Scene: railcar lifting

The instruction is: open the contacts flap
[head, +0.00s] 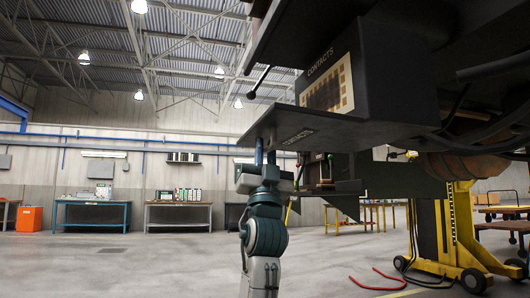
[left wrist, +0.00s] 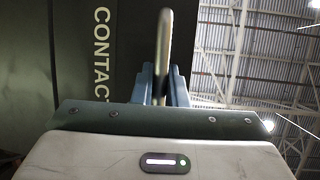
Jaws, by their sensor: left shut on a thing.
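The contacts flap (head: 345,131) is a dark plate hinged on the contacts box (head: 393,80) under the railcar. It stands out from the box, roughly level, with its lettered face downward. The box front is uncovered and shows a tan panel (head: 328,88) under the word CONTACTS. My left gripper (head: 264,158) is under the flap's outer end, pointing up. In the left wrist view its blue fingers (left wrist: 161,85) are shut on a metal handle (left wrist: 164,40), beside the lettered flap face (left wrist: 100,50). My right gripper is not in view.
A thin lever with a black knob (head: 251,95) sticks out above the flap. A yellow lifting jack (head: 450,225) stands at the right, with a red cable (head: 378,284) on the floor. Workbenches (head: 92,214) line the far wall; the floor at left is clear.

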